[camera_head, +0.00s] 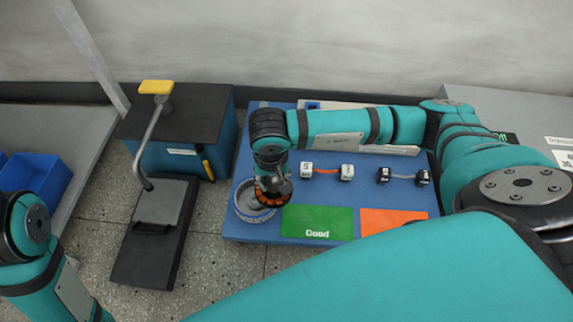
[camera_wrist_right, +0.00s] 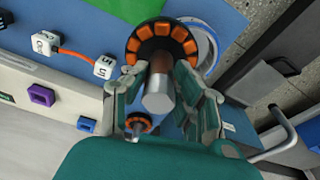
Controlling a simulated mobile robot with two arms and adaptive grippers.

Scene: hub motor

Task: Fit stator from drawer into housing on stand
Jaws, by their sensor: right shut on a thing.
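My right gripper (camera_head: 271,187) is shut on the stator (camera_head: 268,197), a dark disc with orange coils around its rim. In the right wrist view the stator (camera_wrist_right: 161,42) faces away from me, with its grey shaft (camera_wrist_right: 158,92) between the fingers (camera_wrist_right: 163,93). The housing (camera_head: 242,207), a grey-blue ring, is at the left edge of the blue table. The stator overlaps the housing's right side in the head view. In the wrist view the housing (camera_wrist_right: 209,43) shows behind and right of the stator, so it does not look centred. The stand is hidden. My left gripper is out of view.
The blue table (camera_head: 270,232) bears a green "Good" mat (camera_head: 318,222), an orange mat (camera_head: 385,219) and cabled white (camera_head: 306,169) and black (camera_head: 383,175) blocks. A dark-topped cabinet (camera_head: 185,112) and a yellow-handled lever (camera_head: 157,87) stand left. A second orange-coiled part (camera_wrist_right: 139,122) shows in the wrist view.

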